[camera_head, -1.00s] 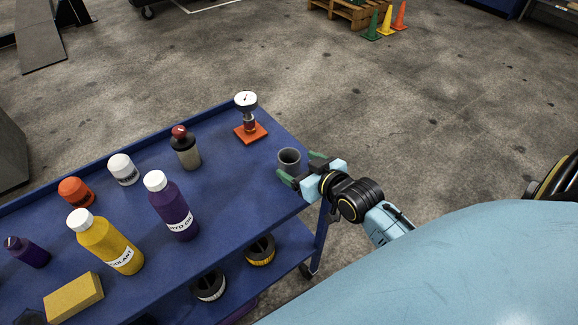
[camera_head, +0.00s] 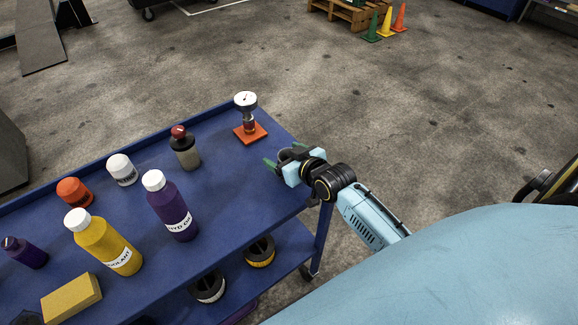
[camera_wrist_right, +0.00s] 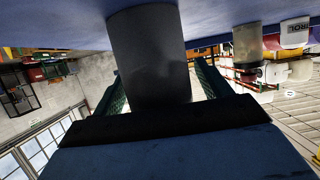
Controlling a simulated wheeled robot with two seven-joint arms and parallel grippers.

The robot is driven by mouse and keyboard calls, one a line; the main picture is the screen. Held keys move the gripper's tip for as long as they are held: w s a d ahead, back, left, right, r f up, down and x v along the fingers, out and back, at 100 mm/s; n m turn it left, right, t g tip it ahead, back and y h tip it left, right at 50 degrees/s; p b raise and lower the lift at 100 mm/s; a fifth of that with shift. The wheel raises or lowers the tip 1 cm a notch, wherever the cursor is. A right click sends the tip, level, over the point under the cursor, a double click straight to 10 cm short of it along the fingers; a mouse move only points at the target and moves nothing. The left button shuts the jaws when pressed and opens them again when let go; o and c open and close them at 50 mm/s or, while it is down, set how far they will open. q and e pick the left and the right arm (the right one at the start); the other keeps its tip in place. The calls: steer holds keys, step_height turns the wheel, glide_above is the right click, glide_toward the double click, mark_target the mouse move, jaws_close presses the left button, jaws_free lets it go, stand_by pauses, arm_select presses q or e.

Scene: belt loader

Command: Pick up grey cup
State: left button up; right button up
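The grey cup (camera_head: 286,155) stands upright near the right end of the blue cart top (camera_head: 232,195). In the head view my right gripper (camera_head: 284,156) is around it and hides much of it. In the right wrist view the cup (camera_wrist_right: 150,60) sits between the two green fingers (camera_wrist_right: 160,85), one on each side. The fingers are spread, and I see no clear grip on the cup. My left gripper is not in view.
An orange-based gauge (camera_head: 249,130) stands behind the cup. A grey red-capped container (camera_head: 186,152), a purple bottle (camera_head: 174,210), a yellow bottle (camera_head: 105,243) and other items stand to the left. The cart top between the purple bottle and the cup is clear.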

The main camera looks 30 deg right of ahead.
steer(key=shift+r, duration=0.1)
steer(key=c, duration=1)
